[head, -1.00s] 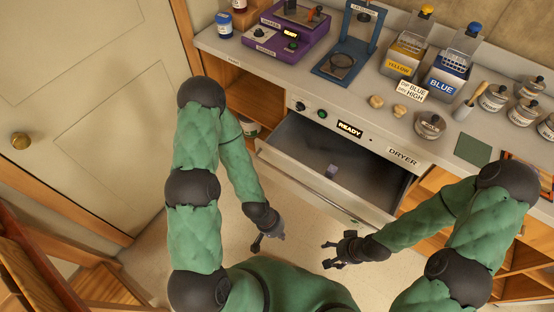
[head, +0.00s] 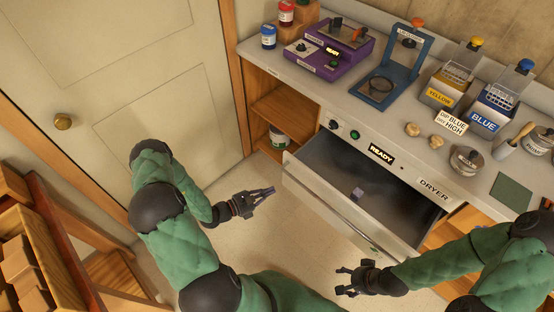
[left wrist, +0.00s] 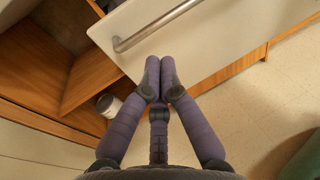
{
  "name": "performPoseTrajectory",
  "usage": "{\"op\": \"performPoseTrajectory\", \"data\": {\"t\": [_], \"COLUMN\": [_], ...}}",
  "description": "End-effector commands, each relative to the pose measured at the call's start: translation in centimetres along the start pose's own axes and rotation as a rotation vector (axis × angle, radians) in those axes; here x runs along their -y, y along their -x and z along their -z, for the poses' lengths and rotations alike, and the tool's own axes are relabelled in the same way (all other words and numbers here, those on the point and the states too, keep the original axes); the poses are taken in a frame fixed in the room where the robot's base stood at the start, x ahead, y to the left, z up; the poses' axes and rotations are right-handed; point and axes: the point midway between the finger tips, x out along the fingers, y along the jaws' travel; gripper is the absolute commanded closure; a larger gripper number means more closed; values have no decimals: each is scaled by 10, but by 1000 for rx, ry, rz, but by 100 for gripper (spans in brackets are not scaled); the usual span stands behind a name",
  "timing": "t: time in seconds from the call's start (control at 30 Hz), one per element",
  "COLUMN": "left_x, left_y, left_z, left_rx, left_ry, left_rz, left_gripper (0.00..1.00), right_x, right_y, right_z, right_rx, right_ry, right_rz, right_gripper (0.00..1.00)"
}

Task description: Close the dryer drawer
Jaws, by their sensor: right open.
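The dryer drawer (head: 338,206) is pulled out from under the counter, its pale front facing the floor side. My right gripper (head: 346,280) is open and empty in front of the drawer.
Open wooden shelving (head: 275,110) with a white pot (head: 278,139) stands left of the drawer. The counter above holds a purple shaker (head: 328,50), a blue stand (head: 392,75), bottle racks and jars. A wooden rack (head: 30,260) is at lower left. Floor before the drawer is clear.

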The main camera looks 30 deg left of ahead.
Motion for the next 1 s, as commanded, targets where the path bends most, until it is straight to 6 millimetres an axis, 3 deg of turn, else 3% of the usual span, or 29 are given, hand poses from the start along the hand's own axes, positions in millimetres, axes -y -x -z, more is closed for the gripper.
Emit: {"op": "performPoseTrajectory", "data": {"t": [0.03,0.1,0.2,0.33,1.0], "left_x": [-22,-46,-65,-71,-100], "left_y": [11,24,34,31,-78], "left_z": [-1,-5,-8,-10,-19], "left_rx": [30,66,94,104,103], "left_ry": [2,-3,-11,-14,-12], "left_rz": [-90,-186,-261,-282,-275], "left_gripper": [100,100,100,100,100], "right_x": [0,0,0,-1,-12], "right_y": [-1,-1,-1,-3,-34], "right_z": [0,0,0,0,1], "right_rx": [0,0,0,0,0], "right_ry": [0,0,0,0,0], "right_rz": [0,0,0,0,0], "right_gripper": [33,33,33,33,33]}}
